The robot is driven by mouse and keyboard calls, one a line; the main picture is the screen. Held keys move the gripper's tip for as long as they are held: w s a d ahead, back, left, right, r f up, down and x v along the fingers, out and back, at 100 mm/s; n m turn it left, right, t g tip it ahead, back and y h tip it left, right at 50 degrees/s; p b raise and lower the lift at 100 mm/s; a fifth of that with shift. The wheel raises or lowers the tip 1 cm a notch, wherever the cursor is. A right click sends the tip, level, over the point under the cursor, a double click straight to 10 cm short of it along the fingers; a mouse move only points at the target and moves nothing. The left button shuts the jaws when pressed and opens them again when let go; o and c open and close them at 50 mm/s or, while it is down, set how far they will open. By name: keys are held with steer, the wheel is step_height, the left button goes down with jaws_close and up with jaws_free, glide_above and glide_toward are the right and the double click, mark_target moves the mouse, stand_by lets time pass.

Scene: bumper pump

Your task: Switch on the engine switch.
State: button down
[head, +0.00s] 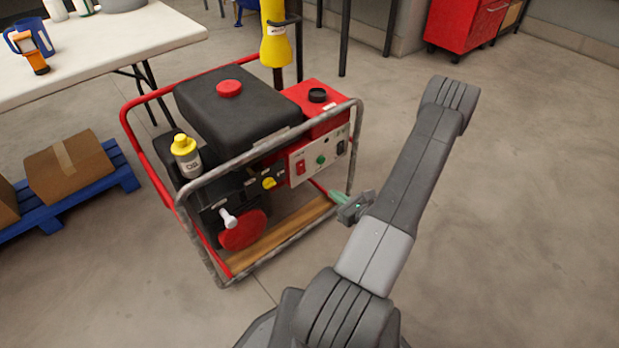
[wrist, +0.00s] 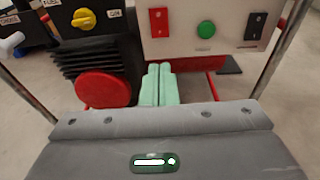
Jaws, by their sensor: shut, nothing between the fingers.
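The generator's white control panel (head: 318,157) faces me, and it also shows at the top of the wrist view (wrist: 182,40). A red rocker switch (head: 300,167) sits at its left; it shows in the wrist view too (wrist: 158,22). A green round button (head: 321,160) is in the middle, and a dark rocker (head: 341,147) is at the right. I cannot read which switch is labelled engine, nor its position. My gripper (head: 337,196) has pale green fingers, shut and empty. In the wrist view the fingertips (wrist: 158,70) are below the panel, apart from the switches.
A grey and red tube frame (head: 264,150) surrounds the generator; its front bars flank the panel. A yellow knob (head: 268,183), white pull handle (head: 228,218) and red disc (head: 242,232) are left of the panel. The floor at the right is clear.

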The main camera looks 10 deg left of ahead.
mark_target(302, 173)
steer(key=shift+s+d+f, duration=0.1)
steer(key=shift+f, duration=0.25)
steer(key=b+x, duration=0.3)
steer(key=x, duration=1.1)
steer(key=shift+r, duration=0.2)
